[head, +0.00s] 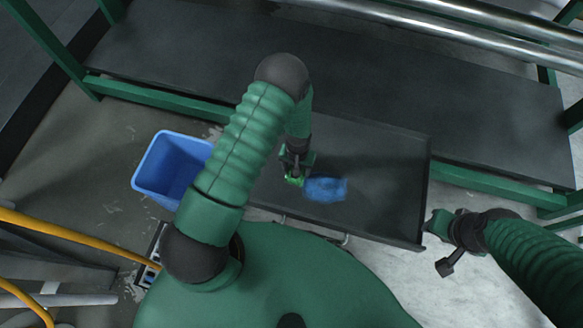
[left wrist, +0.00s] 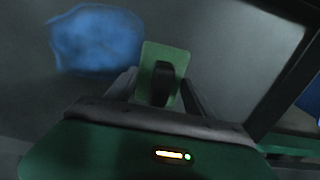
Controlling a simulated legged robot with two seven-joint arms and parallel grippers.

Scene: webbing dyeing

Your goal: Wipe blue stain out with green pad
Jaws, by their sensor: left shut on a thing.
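The blue stain (head: 328,189) is a patch on the dark tray (head: 385,165), right of my left gripper (head: 294,172). It also shows at the upper left of the left wrist view (left wrist: 95,38). My left gripper is shut on the green pad (head: 293,181). Whether the pad touches the tray is unclear. My right gripper (head: 446,243) is beyond the tray's right edge; its jaw state is unclear.
A blue bin (head: 168,168) stands on the floor left of the tray. A long dark surface (head: 210,45) and green frame bars (head: 150,97) lie behind. Metal rollers (head: 450,30) cross at the top right. Yellow hoses (head: 75,238) run at the lower left.

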